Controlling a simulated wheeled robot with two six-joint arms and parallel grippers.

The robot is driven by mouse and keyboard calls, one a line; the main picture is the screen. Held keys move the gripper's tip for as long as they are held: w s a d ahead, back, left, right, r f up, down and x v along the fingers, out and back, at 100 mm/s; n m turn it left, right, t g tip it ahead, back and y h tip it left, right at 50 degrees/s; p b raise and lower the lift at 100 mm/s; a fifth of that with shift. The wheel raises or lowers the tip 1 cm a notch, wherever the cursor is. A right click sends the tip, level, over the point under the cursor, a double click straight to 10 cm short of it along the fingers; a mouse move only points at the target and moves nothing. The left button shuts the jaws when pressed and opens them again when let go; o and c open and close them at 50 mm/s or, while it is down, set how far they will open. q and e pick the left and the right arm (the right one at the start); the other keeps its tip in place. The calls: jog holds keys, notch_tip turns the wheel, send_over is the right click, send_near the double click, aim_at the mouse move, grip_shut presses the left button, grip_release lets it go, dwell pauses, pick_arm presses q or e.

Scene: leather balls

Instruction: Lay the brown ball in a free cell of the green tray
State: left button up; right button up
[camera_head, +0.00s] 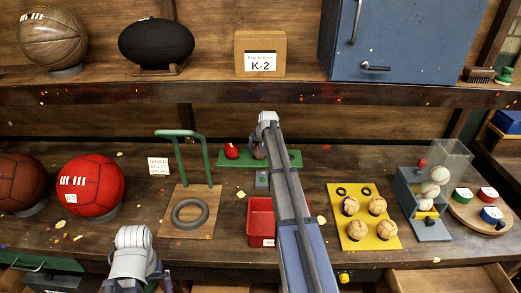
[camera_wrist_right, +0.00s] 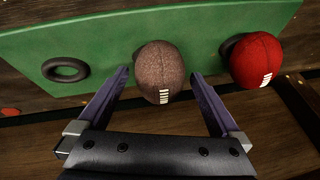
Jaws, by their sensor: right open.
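The green tray (camera_head: 231,163) lies at the back of the bench in the head view, partly hidden by my right arm. In the right wrist view the green tray (camera_wrist_right: 105,45) shows a dark empty ring (camera_wrist_right: 65,70) at left. The brown ball (camera_wrist_right: 160,68), with white laces, is at its middle, and a red ball (camera_wrist_right: 255,60) is at right. In the head view the brown ball (camera_head: 259,152) is partly covered by my arm. My right gripper (camera_wrist_right: 161,76) is open, its fingers on either side of the brown ball with visible gaps.
A red bin (camera_head: 259,222) stands in front of the green tray. A green-framed stand (camera_head: 180,160) is to its left. A yellow tray (camera_head: 361,225) with several balls is to the right. A shelf edge (camera_head: 200,95) runs above.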

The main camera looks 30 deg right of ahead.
pick_arm(q)
jog(key=shift+r, duration=0.1)
pick_arm(e)
jog(key=shift+p+v, duration=1.95)
jog(key=shift+v, duration=0.15)
jog(key=s+a, duration=0.1)
jog(key=s, duration=0.6)
jog(key=s+a, duration=0.1)
jog(key=s, duration=0.3)
jog(key=shift+s+a+f+b, duration=0.15)
jog(key=shift+a+f+b, duration=0.2)
jog(key=shift+a+b, duration=0.05)
pick_arm(q)
notch_tip(320, 180, up, 3)
jog(key=shift+c, duration=0.3)
pick_arm(e)
jog(key=shift+c, duration=0.3)
